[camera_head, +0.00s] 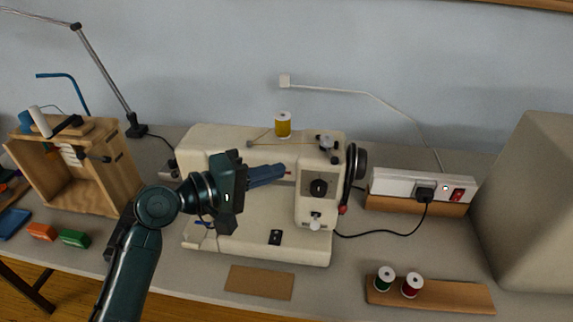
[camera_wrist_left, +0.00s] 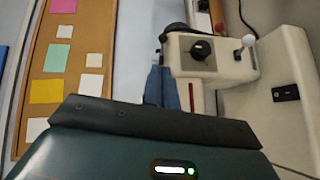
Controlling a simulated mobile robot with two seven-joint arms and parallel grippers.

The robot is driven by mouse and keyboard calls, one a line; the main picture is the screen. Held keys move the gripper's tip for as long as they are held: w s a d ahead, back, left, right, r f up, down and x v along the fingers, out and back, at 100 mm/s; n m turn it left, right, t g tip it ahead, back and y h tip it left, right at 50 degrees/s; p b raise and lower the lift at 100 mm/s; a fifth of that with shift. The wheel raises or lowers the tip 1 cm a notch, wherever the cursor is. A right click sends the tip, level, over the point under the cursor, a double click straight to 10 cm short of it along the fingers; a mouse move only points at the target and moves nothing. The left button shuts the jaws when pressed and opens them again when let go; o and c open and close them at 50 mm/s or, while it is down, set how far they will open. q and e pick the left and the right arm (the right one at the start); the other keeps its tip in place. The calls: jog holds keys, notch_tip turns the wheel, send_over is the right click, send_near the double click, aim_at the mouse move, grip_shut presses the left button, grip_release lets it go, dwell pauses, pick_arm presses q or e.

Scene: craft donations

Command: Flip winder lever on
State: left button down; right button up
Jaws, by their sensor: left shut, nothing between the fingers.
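The cream sewing machine (camera_head: 215,145) stands on the table in the middle of the head view. A small round metal part (camera_head: 326,143), perhaps the bobbin winder, sits on its top right; I cannot tell a winder lever's position there. A red-tipped lever (camera_head: 342,210) shows at the machine's right side. My left gripper (camera_head: 284,171) is shut and empty, its blue fingers pointing right in front of the machine's arm, left of the black dial (camera_head: 318,187). Contact cannot be told. My right gripper is out of view.
A yellow spool (camera_head: 283,125) stands on the machine. A power strip (camera_head: 400,186) with a red switch lies at right. Two spools (camera_head: 385,279) stand on a wooden board in front. A wooden box (camera_head: 105,180) is at left, a grey block (camera_head: 530,200) at far right.

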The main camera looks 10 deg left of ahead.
pick_arm(q)
jog(key=s, duration=0.1)
jog(key=s+a, duration=0.2)
jog(key=shift+s+a+r, duration=0.1)
jog(key=shift+a+r, duration=0.05)
jog(key=shift+r, duration=0.1)
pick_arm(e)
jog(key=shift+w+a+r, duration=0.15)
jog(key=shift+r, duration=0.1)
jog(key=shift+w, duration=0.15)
pick_arm(q)
notch_tip(320, 180, down, 10)
jog(key=a+t+y, duration=0.1)
jog(key=a+y, duration=0.1)
jog(key=y, duration=0.2)
jog(key=s+f+m+y, duration=0.3)
jog(key=s+f+m, duration=0.1)
jog(key=s+f, duration=0.3)
jog(key=s+a+f+m+y, duration=0.1)
jog(key=s+f+m, duration=0.4)
jog(key=f, duration=0.7)
jog(key=shift+s+a+g+y, duration=0.2)
jog(key=shift+s+g+y, duration=0.1)
jog(key=shift+s+y, duration=0.75)
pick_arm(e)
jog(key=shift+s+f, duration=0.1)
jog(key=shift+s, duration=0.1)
pick_arm(q)
jog(key=shift+s, duration=0.1)
